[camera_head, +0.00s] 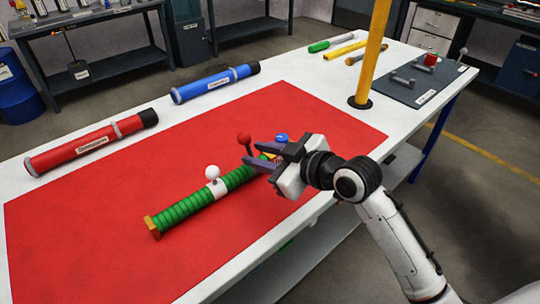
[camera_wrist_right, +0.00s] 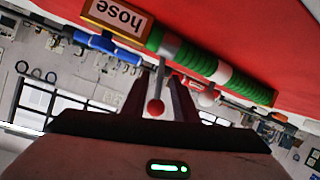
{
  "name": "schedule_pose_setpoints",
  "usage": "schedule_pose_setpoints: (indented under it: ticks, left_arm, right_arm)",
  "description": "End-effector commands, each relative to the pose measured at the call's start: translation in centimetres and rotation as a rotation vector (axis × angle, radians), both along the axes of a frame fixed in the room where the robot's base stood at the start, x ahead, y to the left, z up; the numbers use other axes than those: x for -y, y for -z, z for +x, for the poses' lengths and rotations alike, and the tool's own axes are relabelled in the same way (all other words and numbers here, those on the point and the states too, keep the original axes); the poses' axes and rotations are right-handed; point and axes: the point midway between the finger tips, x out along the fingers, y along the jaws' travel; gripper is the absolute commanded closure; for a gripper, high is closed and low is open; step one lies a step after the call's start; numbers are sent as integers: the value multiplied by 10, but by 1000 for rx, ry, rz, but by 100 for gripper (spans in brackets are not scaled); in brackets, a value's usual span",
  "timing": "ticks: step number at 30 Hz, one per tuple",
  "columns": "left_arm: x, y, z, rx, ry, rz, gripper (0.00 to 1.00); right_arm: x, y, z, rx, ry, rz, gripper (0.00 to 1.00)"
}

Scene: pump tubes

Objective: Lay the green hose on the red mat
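The green ribbed hose (camera_head: 183,208) appears to lie on the red mat (camera_head: 110,240), slanting from lower left to upper right. It carries a white band with a white knob (camera_head: 212,172) and, near its far end, a stalk with a red knob (camera_head: 244,138). My right gripper (camera_head: 262,150) is open at the far end, its fingers apart. In the right wrist view the hose (camera_wrist_right: 195,57) is above the fingers, and the red knob (camera_wrist_right: 155,107) shows between them. The gripper partly hides the hose's far end. My left gripper is out of view.
Red (camera_head: 65,152) and blue (camera_head: 210,84) tubes lie along the table's back edge. A yellow post (camera_head: 373,45) rises from the table right of the mat. A grey mat (camera_head: 430,90) with small parts lies far right. The mat's left half is mostly clear.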

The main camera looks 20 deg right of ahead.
Motion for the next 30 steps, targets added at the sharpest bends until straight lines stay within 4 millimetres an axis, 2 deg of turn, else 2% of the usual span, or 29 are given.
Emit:
schedule_pose_setpoints:
  ticks: [15,21,30]
  left_arm:
    - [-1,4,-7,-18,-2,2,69]
    - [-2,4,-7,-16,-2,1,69]
    - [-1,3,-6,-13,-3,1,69]
  right_arm:
    - [39,-34,-81,-3,1,-3,74]
    - [46,-42,-96,-1,0,-2,74]
    - [47,-43,-98,0,0,1,74]
